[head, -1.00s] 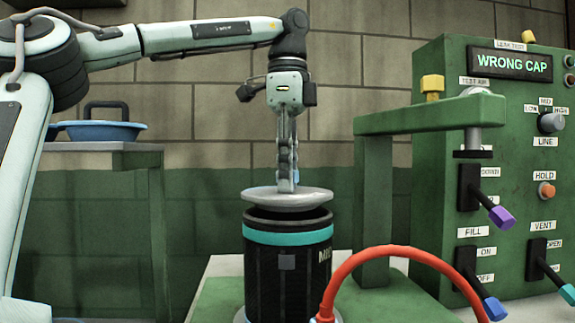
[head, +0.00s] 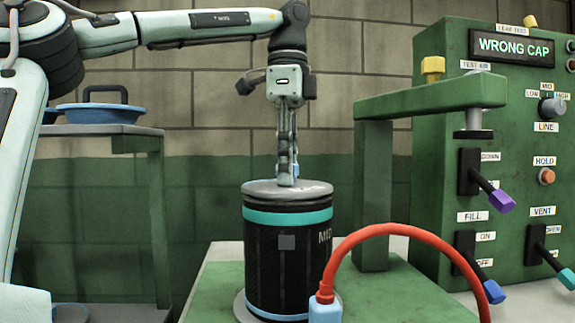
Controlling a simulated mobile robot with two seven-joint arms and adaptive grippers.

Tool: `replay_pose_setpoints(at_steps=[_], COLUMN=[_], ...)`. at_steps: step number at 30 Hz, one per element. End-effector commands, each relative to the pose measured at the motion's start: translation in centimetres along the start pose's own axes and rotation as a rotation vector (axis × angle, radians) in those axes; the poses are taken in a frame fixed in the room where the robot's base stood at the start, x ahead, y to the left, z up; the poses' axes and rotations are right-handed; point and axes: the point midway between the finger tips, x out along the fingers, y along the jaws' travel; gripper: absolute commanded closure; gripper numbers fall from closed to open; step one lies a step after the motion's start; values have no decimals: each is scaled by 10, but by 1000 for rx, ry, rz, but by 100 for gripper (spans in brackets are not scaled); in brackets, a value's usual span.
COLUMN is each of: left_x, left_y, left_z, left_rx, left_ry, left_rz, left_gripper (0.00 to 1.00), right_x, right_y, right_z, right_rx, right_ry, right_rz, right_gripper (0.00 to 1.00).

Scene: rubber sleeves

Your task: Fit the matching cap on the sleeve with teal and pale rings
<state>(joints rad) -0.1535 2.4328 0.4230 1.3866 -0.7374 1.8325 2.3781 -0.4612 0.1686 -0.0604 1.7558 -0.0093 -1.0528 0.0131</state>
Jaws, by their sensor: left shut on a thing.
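My left gripper (head: 286,180) points straight down and is shut on the cap's upper middle. The grip itself is partly hidden by the fingers. My right gripper is not in view.
A green press arm (head: 430,100) stands right of the sleeve. A red hose (head: 400,232) with a blue end arches in front. The green panel (head: 440,60) carries levers and a display (head: 511,47) reading WRONG CAP.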

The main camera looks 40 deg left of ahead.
Motion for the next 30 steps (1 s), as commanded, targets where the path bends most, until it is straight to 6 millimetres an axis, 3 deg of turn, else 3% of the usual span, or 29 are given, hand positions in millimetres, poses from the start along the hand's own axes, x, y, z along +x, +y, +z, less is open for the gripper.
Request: replay_pose_setpoints(at_steps=[11,12,18,26,30], left_x=[0,0,0,1,-10], left_y=[0,0,0,0,-1], left_z=[0,0,0,0,0], left_rx=[0,0,0,0,-3], left_ry=[0,1,0,-1,-2], left_rz=[-1,-1,-1,0,-3], left_gripper=[100,71,48,48,48], right_x=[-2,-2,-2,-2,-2], right_y=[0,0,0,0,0], right_z=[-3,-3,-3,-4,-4], right_rx=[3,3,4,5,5], right_ry=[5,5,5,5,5], right_rz=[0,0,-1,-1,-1], right_gripper=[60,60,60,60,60])
